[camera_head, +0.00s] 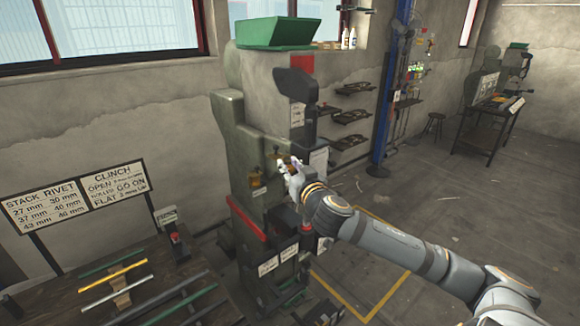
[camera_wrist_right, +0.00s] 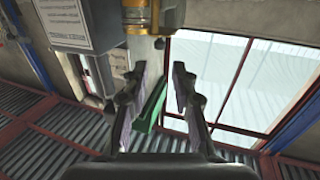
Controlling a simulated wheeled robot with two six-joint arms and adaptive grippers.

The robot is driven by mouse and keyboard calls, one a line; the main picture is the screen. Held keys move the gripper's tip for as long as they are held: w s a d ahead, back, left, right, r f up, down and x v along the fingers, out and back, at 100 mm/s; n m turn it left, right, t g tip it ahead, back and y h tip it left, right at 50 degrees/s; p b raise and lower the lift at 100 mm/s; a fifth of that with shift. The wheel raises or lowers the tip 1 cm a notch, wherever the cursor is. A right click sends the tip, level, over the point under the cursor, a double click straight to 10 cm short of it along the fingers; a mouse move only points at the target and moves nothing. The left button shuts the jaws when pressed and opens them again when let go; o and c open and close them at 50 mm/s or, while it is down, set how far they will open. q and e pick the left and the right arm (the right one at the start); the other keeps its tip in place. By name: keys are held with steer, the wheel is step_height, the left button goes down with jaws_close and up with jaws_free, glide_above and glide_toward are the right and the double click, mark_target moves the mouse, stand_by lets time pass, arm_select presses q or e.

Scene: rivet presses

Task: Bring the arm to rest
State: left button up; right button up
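My right arm reaches in from the lower right in the head view. Its gripper (camera_head: 289,168) is in front of the green-grey rivet press (camera_head: 238,150), near a small brass-coloured part on it. In the right wrist view the two fingers of this gripper (camera_wrist_right: 160,82) stand apart. A green shape (camera_wrist_right: 152,104) shows between and beyond them, and nothing is clearly held. From the head view I cannot tell whether the fingers touch the press. My left gripper does not show in either view.
A green hopper (camera_head: 275,33) tops the press. A bench (camera_head: 200,285) with coloured rods stands at the lower left, beside a sign board (camera_head: 45,205). A blue post (camera_head: 388,90) stands behind. Open floor (camera_head: 440,190) lies to the right, with a yellow line (camera_head: 385,298).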

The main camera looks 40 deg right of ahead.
stand_by(0.4)
steer(key=s+a+f+g, duration=0.2)
steer(key=s+f+g, duration=0.3)
steer(key=f, duration=0.6)
steer(key=s+a+f+g, duration=0.3)
steer(key=s+f, duration=0.3)
steer(key=f, duration=0.5)
steer(key=s+a+f+n+g+y, duration=0.25)
steer(key=s+a+f, duration=0.2)
steer(key=s, duration=0.35)
steer(key=s+a+f+n+g+y, duration=0.1)
steer(key=s+a+f+g, duration=0.25)
steer(key=s+f, duration=0.35)
steer(key=s+d+f+g, duration=0.1)
steer(key=s+f, duration=0.1)
steer(key=f, duration=1.2)
steer(key=s+d+f, duration=0.2)
steer(key=f, duration=1.1)
steer(key=s+f+g, duration=0.1)
steer(key=s+f, duration=1.3)
steer(key=s, duration=0.3)
steer(key=shift+s+d+f, duration=0.25)
steer(key=shift+s+f, duration=0.05)
steer(key=shift+f, duration=0.05)
steer(key=shift+m, duration=0.25)
